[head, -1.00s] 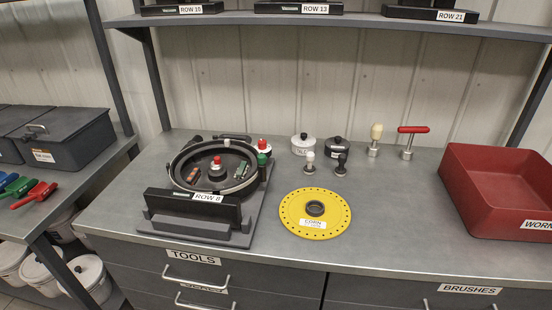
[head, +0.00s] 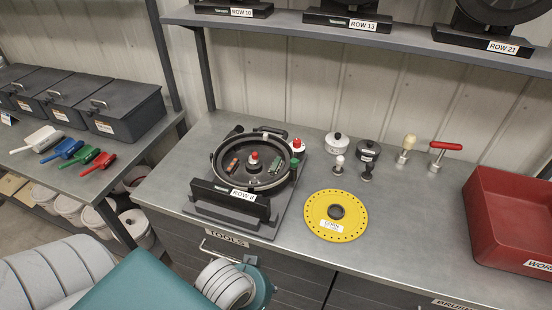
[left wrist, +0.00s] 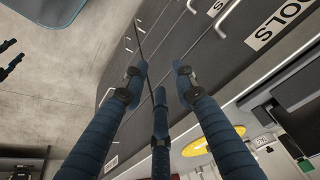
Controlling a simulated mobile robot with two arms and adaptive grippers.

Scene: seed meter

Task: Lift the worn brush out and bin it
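The seed meter (head: 213,166) is an open round black housing on a grey base on the bench, labelled ROW 8. Inside are a red-brown strip (head: 234,164), a green strip (head: 275,167) and a red-topped hub knob (head: 254,157). I cannot tell which piece is the worn brush. The red bin (head: 492,235), its label starting WOR, stands at the bench's right end. My left gripper (left wrist: 158,84) is open and empty, its fingers apart in front of the drawers; its fingertips are hidden in the head view. Dark prongs (left wrist: 10,60) at the left wrist view's edge may be my right gripper.
A yellow disc (head: 315,218) lies right of the meter. Behind it stand small jars (head: 368,151), knobs and a red T-handle tool (head: 444,146). Lidded boxes (head: 125,110) and coloured scoops (head: 97,162) occupy the left bench. An overhead shelf (head: 290,26) spans the back.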

